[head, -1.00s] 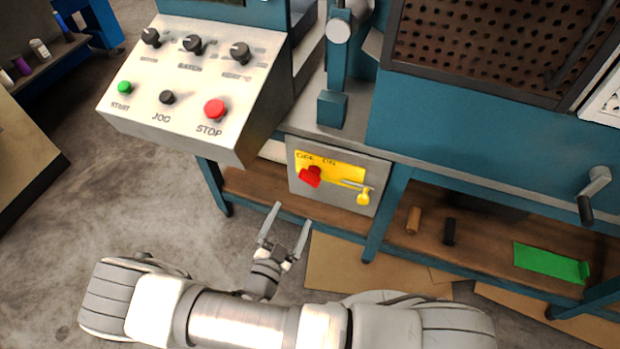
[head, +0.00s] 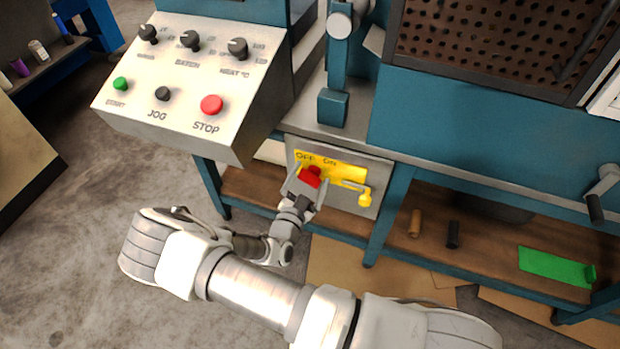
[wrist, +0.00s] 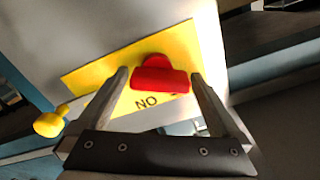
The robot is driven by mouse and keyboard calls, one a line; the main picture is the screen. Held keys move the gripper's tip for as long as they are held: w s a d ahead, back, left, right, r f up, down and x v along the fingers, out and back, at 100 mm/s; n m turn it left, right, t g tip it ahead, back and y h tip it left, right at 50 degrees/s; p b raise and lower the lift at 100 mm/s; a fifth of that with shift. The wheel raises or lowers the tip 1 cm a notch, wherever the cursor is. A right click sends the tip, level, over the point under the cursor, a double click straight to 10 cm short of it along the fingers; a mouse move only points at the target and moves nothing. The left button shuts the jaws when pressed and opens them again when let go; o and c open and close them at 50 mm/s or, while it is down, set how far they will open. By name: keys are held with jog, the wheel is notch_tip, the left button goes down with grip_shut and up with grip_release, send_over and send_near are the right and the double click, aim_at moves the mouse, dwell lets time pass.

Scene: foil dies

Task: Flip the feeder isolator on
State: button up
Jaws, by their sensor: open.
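The feeder isolator is a red rotary handle (head: 311,176) on a yellow plate (head: 345,172) marked OFF and ON, set on a grey box (head: 361,205) under the control panel. The handle sits nearer the OFF mark. My gripper (head: 309,180) is open in front of the handle, one finger to each side of it. In the wrist view the red handle (wrist: 160,76) shows between the two fingertips (wrist: 158,84), with gaps left and right. I cannot tell whether a finger touches it. The wrist view shows the letters upside down.
The sloped control panel (head: 180,115) overhangs up and left. A blue bench leg (head: 388,215) stands just right of the box.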

jog(key=c, duration=1.2)
jog(key=shift+m+p, duration=0.3)
jog(key=shift+m, duration=0.1)
jog(key=shift+r+m+p, duration=0.1)
jog(key=shift+m+p, duration=0.3)
jog(key=shift+m, duration=0.2)
jog(key=m+p, duration=0.2)
jog(key=m, duration=0.2)
jog(key=shift+s+d+m, duration=0.1)
jog(key=shift+d+m, duration=0.05)
jog(key=shift+m, duration=0.15)
jog(key=m, duration=0.2)
jog(key=m+p, duration=0.1)
jog(key=m, duration=0.2)
jog(key=shift+d+f+m+p, duration=0.1)
jog(key=shift+f+m+p, duration=0.15)
jog(key=shift+m+p, duration=0.15)
